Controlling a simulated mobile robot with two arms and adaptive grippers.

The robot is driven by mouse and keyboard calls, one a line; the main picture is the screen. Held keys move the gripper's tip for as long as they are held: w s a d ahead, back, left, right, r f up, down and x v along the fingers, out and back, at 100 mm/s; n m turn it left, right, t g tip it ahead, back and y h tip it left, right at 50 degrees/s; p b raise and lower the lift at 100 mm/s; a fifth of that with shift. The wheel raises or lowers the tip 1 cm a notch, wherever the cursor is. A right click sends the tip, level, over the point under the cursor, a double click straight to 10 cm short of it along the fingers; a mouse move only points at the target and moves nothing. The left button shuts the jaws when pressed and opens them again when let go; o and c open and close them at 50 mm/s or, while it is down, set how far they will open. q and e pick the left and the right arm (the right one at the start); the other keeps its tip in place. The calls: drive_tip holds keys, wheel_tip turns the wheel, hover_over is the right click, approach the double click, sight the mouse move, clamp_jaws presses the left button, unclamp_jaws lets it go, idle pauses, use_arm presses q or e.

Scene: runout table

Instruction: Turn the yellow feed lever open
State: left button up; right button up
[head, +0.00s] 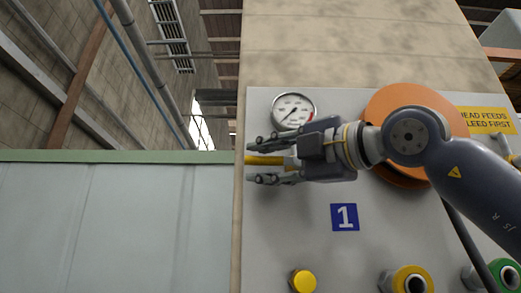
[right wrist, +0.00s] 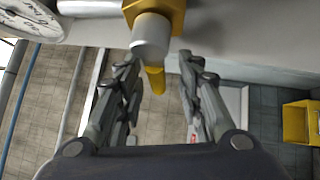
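The yellow feed lever (head: 264,160) points left from the grey panel in the head view. In the right wrist view the yellow lever (right wrist: 155,80) shows beyond a grey round stem, under a yellow valve body (right wrist: 172,12). My right gripper (head: 262,161) is open, with one finger above the lever and one below it. In the right wrist view the right gripper's fingers (right wrist: 158,62) stand on both sides of the lever with a gap each side. The lever's inner end is hidden behind the gripper in the head view. My left gripper is not in view.
A pressure gauge (head: 294,110) sits just above the gripper on the panel (head: 300,230). An orange disc (head: 400,100) is behind my right arm. A yellow button (head: 303,281), yellow-ringed port (head: 408,281) and green-ringed port (head: 503,277) are lower down. Left of the panel is a pale wall (head: 110,220).

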drive_tip(key=shift+w+a+r, duration=0.2)
drive_tip(key=shift+w+a, duration=0.25)
drive_tip(key=shift+a, duration=0.05)
drive_tip(key=shift+c, duration=0.9)
clamp_jaws()
use_arm(q)
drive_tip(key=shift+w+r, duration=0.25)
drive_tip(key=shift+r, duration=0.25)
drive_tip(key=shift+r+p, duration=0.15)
drive_tip(key=shift+p, duration=0.2)
